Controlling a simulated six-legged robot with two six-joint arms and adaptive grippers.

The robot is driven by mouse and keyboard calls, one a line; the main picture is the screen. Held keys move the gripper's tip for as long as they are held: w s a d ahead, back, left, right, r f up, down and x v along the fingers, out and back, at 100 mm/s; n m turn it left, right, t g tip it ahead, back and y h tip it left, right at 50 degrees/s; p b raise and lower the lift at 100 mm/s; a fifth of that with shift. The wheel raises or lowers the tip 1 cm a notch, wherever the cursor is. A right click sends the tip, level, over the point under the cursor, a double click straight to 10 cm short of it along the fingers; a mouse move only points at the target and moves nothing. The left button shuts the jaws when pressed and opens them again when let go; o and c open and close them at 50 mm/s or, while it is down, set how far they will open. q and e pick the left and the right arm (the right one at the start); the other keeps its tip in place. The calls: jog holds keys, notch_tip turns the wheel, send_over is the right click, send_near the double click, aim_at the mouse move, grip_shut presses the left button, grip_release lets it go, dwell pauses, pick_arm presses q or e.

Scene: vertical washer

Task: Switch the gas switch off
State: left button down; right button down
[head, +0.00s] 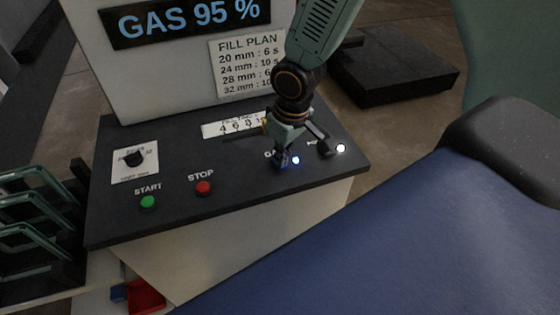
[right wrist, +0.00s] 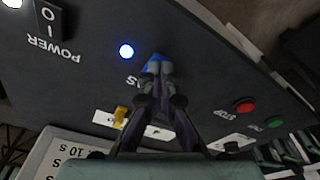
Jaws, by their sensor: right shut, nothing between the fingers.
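My right gripper (head: 284,160) reaches down from the top onto the black control panel (head: 230,180). Its fingers are shut and empty. The gas switch is mostly hidden by the fingers in the head view. In the right wrist view a small blue piece (right wrist: 153,62), which seems to be the gas switch, shows at the fingertips of the gripper (right wrist: 157,72). I cannot tell whether they touch it or how the switch is set. The blue light (head: 295,160) beside it is lit, also in the right wrist view (right wrist: 126,51). My left gripper is not in view.
The black power switch (right wrist: 50,18) and its lit white light (head: 340,148) are close to the right of the gripper. A red STOP button (head: 203,188), a green START button (head: 148,202) and a dial (head: 134,158) are further left. The display (head: 185,20) reads GAS 95 %.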

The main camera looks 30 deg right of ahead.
jog(key=shift+f, duration=0.35)
jog(key=shift+r, duration=0.1)
notch_tip(320, 180, up, 7)
jog(key=p, duration=0.6)
jog(key=shift+s, duration=0.1)
dwell(0.4)
